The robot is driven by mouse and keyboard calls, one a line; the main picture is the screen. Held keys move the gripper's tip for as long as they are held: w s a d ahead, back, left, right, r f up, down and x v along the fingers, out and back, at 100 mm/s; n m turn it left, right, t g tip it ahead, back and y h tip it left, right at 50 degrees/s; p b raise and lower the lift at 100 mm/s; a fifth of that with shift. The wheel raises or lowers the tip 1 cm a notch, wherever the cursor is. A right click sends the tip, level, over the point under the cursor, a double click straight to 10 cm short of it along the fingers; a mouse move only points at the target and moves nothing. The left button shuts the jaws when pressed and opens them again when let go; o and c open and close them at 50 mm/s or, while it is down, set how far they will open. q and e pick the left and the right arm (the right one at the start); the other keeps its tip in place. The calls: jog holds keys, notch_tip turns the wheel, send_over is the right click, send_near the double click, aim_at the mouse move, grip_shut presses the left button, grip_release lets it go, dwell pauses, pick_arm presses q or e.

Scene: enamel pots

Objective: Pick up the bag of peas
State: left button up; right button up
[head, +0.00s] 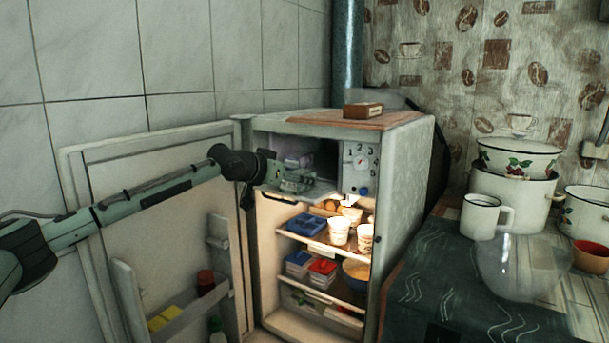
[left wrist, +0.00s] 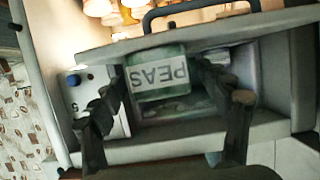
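The bag of peas (left wrist: 158,78) is a green pack with a white label reading PEAS, upside down in the left wrist view. It lies in the freezer compartment at the top of the fridge (head: 407,165). My left gripper (left wrist: 158,82) is open, with one dark finger on each side of the bag; I cannot tell whether either finger touches it. In the head view my left gripper (head: 286,181) is at the freezer opening, and the bag cannot be made out clearly there. My right gripper is not in view.
The open fridge door (head: 140,215) stands left, under my left arm. A purplish pack (left wrist: 246,67) lies beside the peas. Shelves below hold cups (head: 340,232), boxes (head: 306,229) and a bowl (head: 356,275). Enamel pots (head: 513,200) and a glass pot (head: 517,268) stand right.

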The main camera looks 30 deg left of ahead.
aim_at(301, 173)
pick_arm(q)
jog(key=shift+s+d+r, duration=0.2)
jog(key=shift+s+r, duration=1.3)
jog(key=shift+r, duration=0.1)
